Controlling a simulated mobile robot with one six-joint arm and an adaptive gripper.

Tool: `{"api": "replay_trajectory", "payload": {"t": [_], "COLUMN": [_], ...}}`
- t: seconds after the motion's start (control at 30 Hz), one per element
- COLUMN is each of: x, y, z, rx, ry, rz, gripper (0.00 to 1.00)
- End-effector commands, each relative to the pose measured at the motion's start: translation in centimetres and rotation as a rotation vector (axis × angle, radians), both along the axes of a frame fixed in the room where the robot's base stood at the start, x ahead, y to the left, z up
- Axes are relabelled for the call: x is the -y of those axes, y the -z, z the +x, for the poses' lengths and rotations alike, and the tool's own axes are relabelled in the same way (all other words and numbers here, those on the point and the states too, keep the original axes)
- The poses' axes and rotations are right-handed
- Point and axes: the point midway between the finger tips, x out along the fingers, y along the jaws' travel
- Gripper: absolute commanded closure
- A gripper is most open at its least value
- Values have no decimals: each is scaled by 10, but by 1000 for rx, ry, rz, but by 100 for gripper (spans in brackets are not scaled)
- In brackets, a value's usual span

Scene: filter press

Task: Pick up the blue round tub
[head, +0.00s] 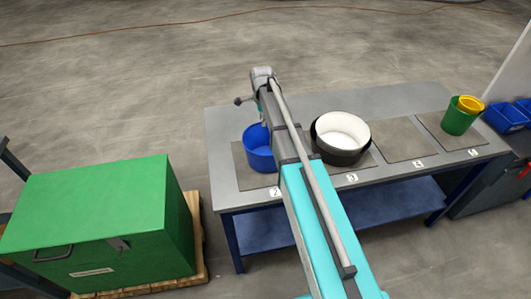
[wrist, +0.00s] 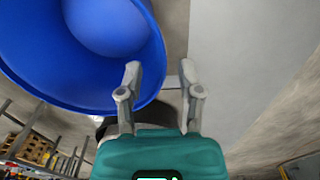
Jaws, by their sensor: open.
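The blue round tub (head: 258,148) stands upright on a grey mat at the left end of the table, partly hidden by my arm. In the wrist view its open mouth and rim (wrist: 70,85) fill the upper left. My gripper (wrist: 159,76) is open and empty. Its left finger overlaps the tub's right rim in the picture, and its right finger shows beyond the rim. I cannot tell whether a finger touches the wall.
On the table (head: 225,125), a white tub (head: 343,130) sits in a black tub (head: 340,157). A yellow tub (head: 470,103) sits in a green one (head: 457,122) at the right. The mat (head: 404,140) between is empty. A green chest (head: 95,225) stands left of the table.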

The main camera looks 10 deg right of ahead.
Motion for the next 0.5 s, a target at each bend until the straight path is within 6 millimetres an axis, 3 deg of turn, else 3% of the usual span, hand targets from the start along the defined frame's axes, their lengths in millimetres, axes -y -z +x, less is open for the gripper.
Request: {"api": "replay_trajectory", "payload": {"t": [0.5], "x": [-2], "y": [41], "z": [-4], "rx": [0], "ry": [0], "rz": [0], "gripper": [53]}}
